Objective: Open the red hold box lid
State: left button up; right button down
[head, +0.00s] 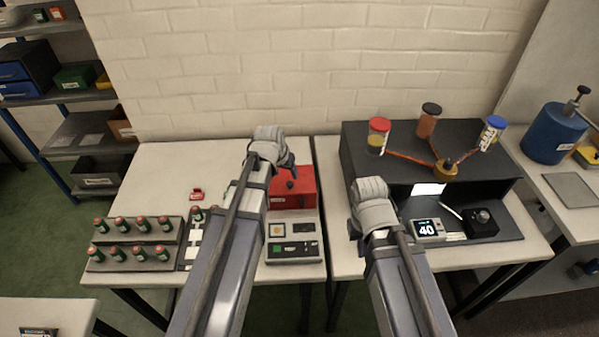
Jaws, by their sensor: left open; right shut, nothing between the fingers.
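The red hold box (304,192) stands on the left-hand white table, partly hidden behind my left arm. A small dark knob shows on its red top, and the lid looks closed. My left gripper (287,168) is open at the box's back left, its fingers close to the top edge. I cannot tell whether they touch it. My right gripper (354,229) is shut and empty, right of the box, near the left front of the black station. Its fingertips are mostly hidden by the wrist.
A grey device (293,250) sits just in front of the box. The black station (372,160) holds several coloured-capped containers at right. The left table's back is clear.

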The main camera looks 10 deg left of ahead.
aim_at(290, 183)
pick_arm(q)
jog(key=shift+b+x, duration=3.65)
jog(key=shift+x, duration=0.35)
jog(key=shift+s, duration=0.1)
jog(key=shift+c, duration=0.2)
grip_shut()
